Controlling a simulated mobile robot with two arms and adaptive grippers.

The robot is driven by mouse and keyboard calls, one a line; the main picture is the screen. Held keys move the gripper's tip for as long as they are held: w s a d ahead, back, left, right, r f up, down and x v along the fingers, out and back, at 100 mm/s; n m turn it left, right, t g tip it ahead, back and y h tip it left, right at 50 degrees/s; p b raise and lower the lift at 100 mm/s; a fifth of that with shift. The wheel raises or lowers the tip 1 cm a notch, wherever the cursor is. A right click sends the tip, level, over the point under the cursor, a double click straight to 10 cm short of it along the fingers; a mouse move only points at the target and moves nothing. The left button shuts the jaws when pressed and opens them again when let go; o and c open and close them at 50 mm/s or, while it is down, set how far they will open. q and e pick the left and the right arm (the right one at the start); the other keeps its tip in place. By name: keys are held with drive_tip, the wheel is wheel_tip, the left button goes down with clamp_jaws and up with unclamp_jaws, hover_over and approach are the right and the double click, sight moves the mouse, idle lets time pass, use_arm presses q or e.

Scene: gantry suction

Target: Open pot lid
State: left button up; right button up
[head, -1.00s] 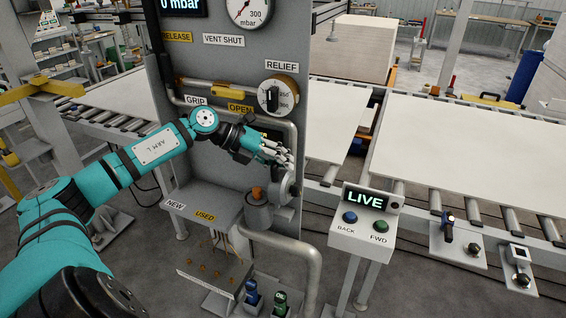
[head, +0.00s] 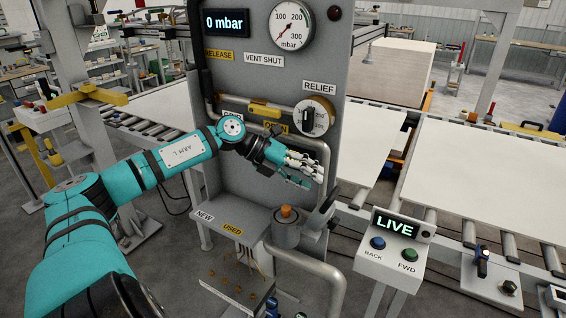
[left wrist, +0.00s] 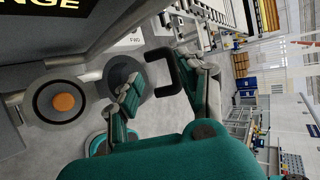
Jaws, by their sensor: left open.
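The pot (head: 286,238) is a grey cylinder on the front of the panel, with an orange core (head: 287,211) showing at its top. Its mouth is uncovered. In the left wrist view the pot (left wrist: 40,101) is a ring around the orange core. The lid (head: 314,221) stands tilted out to the right of the pot; it is a dark round disc in the left wrist view (left wrist: 118,72). A black handle (left wrist: 160,72) shows beside the lid, between my fingertips in that picture. My left gripper (head: 303,172) is open, above the lid and apart from it.
A shelf (head: 225,222) labelled NEW and USED is left of the pot. A grey pipe (head: 335,290) bends below it. A LIVE control box (head: 393,246) stands to the right. Valve piping (head: 235,103) and a relief dial (head: 316,115) are above my gripper.

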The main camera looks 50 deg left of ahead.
use_arm(q)
drive_tip(key=v, duration=0.9)
drive_tip(key=shift+s+a+r, duration=0.2)
drive_tip(key=shift+a+r, duration=0.05)
